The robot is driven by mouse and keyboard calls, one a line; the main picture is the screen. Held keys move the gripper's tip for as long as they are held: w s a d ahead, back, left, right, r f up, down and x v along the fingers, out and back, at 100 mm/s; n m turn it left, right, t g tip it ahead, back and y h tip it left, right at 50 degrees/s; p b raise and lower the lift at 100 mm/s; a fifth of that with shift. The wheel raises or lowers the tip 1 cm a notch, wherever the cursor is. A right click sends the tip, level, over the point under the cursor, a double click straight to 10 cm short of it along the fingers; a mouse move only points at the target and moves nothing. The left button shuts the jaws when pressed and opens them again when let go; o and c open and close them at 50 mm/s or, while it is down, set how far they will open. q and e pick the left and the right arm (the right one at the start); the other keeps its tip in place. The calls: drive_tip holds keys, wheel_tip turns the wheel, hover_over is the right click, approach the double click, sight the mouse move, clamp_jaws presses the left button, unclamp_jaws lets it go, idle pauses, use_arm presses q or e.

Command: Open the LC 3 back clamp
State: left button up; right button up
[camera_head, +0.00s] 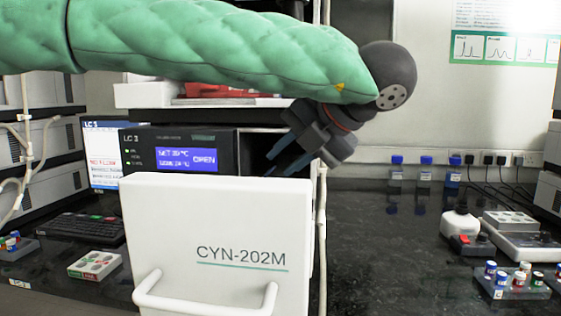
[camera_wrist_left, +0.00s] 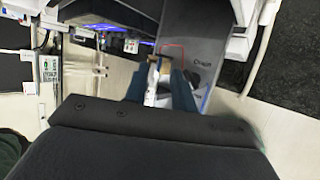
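The LC 3 unit (camera_head: 180,150) stands behind its open white door (camera_head: 220,225), and its blue display reads OPEN. My left gripper (camera_head: 280,167) reaches down behind the door's top edge at the unit's right side. In the left wrist view, the blue fingers of my left gripper (camera_wrist_left: 159,82) stand apart. A small pale clamp-like part (camera_wrist_left: 152,86) with a tan piece (camera_wrist_left: 166,62) shows between them, against a grey panel (camera_wrist_left: 198,45). I cannot tell whether a finger touches it, or whether it is the back clamp. The door hides the unit's inside in the head view. My right gripper is out of view.
A monitor (camera_head: 101,145) and keyboard (camera_head: 88,227) stand left of the unit. Blue-capped bottles (camera_head: 425,170) stand at the back wall. A vial rack (camera_head: 512,283) and bench devices (camera_head: 500,228) sit at the right. The dark bench (camera_head: 385,250) is clear right of the door.

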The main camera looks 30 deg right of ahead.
use_arm(q)
drive_tip(key=shift+p+v, duration=0.3)
drive_tip(key=shift+v, duration=2.35)
